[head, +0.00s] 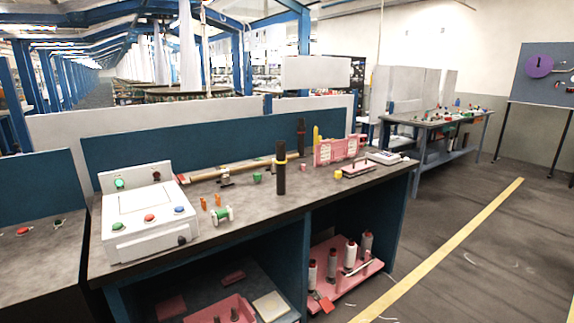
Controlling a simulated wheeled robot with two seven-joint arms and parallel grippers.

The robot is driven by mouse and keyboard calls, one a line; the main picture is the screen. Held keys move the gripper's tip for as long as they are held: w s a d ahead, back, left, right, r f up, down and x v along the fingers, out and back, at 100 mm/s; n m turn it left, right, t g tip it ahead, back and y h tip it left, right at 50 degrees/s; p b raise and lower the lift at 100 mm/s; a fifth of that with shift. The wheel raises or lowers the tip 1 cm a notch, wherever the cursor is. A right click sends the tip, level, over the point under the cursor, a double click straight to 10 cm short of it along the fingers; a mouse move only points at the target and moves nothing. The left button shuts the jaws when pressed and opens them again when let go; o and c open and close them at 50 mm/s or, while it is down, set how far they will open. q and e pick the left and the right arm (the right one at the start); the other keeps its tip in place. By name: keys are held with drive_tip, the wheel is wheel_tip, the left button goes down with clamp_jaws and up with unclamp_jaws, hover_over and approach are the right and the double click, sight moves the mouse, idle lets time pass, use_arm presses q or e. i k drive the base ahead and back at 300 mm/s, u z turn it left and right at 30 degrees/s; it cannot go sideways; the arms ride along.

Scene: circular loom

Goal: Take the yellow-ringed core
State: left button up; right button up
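A dark upright core (281,180) with a yellow ring near its upper part stands on the workbench (240,207), close to the middle of the bench top. A second dark upright core (301,138) stands farther back and to the right; its ring colour is too small to tell for sure. Neither of my grippers shows in the head view, and nothing touches the yellow-ringed core.
A white control box (145,215) with coloured buttons fills the bench's left end. A green-and-white spool (221,215) and orange pieces lie left of the core. A pink rack (330,152) stands at the right. Pink trays (340,293) sit on the lower shelf. The floor right of the bench is open.

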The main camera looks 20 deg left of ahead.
sight(281, 160)
drive_tip(key=i, duration=0.6)
drive_tip(key=z, duration=0.65)
drive_tip(key=i, duration=0.45)
drive_tip(key=z, duration=0.05)
